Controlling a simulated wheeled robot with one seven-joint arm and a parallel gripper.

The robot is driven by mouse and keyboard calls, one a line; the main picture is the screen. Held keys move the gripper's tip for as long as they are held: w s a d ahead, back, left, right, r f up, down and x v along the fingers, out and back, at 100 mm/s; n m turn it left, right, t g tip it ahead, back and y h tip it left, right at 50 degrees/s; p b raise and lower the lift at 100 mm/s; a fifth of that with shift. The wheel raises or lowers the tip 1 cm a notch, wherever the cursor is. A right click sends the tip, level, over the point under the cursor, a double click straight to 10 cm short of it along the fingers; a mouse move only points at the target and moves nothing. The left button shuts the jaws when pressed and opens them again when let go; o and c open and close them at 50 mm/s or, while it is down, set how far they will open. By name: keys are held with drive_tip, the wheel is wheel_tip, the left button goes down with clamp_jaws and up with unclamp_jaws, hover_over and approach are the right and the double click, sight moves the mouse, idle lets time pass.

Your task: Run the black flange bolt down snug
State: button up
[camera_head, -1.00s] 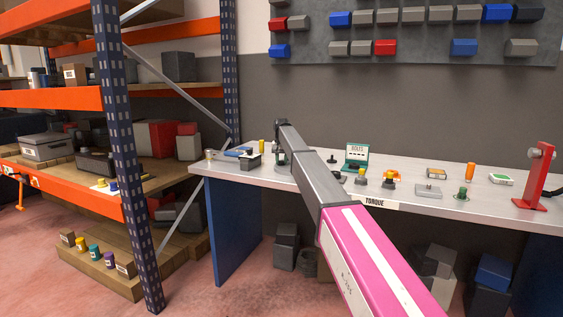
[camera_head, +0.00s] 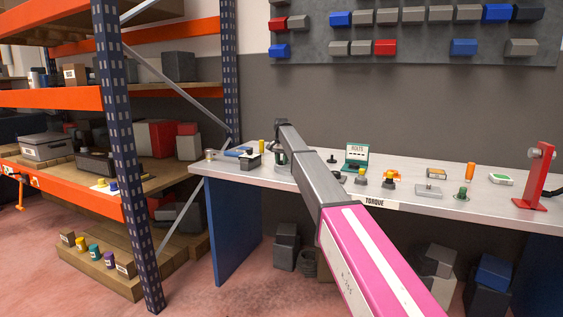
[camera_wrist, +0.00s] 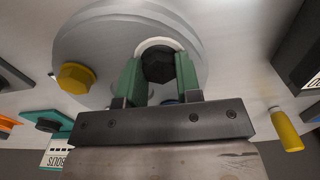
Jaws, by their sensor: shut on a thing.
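The black flange bolt (camera_wrist: 158,66) stands in a pale ring on a round grey plate (camera_wrist: 95,40) in the wrist view. My gripper (camera_wrist: 158,75) is shut on the bolt's dark head, with one green finger on each side. The bolt's shank and seat are hidden, so I cannot tell how deep it sits. In the head view my gripper (camera_head: 281,158) is at the bench's left part, mostly hidden by my own arm, and the bolt cannot be made out there.
A yellow bolt (camera_wrist: 76,77) sits on the same plate, left of my gripper. A yellow cylinder (camera_wrist: 287,131) stands to the right. The teal bolts case (camera_head: 357,158) and several small parts stand along the bench (camera_head: 330,192). A red stand (camera_head: 536,180) is at the right end.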

drive_tip(key=shift+r, duration=0.15)
drive_tip(key=o, duration=0.9)
wheel_tip(320, 180, up, 11)
drive_tip(key=shift+f, duration=0.15)
